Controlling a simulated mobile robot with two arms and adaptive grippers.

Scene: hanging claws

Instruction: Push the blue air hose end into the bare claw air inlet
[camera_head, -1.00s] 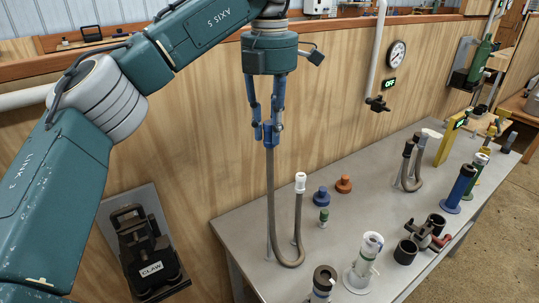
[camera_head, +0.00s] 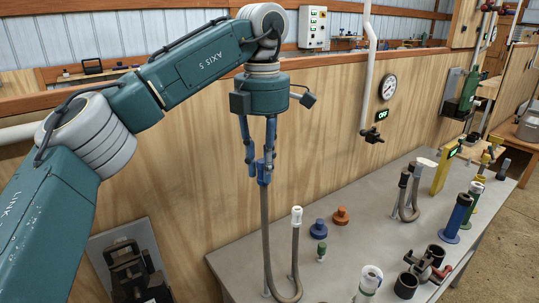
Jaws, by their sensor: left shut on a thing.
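My left gripper (camera_head: 262,176) has blue fingers and points down in front of the wooden wall, above the table's left end. It is shut on the blue end (camera_head: 264,172) of a grey-brown air hose (camera_head: 266,235); the fingers partly hide this end. The hose hangs down, bends in a U at the table and rises to a white-tipped end (camera_head: 296,215). A black claw device (camera_head: 130,272) hangs on a grey wall plate at the lower left, apart from the gripper and cut by the bottom edge. I cannot make out its air inlet. My right gripper is not in view.
The grey table (camera_head: 345,235) runs along the wall. It holds a blue fitting (camera_head: 318,229), an orange fitting (camera_head: 341,216), a second bent hose (camera_head: 401,212) and several upright cylinders on the right. A gauge (camera_head: 388,87) and valve (camera_head: 372,135) are on the wall.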

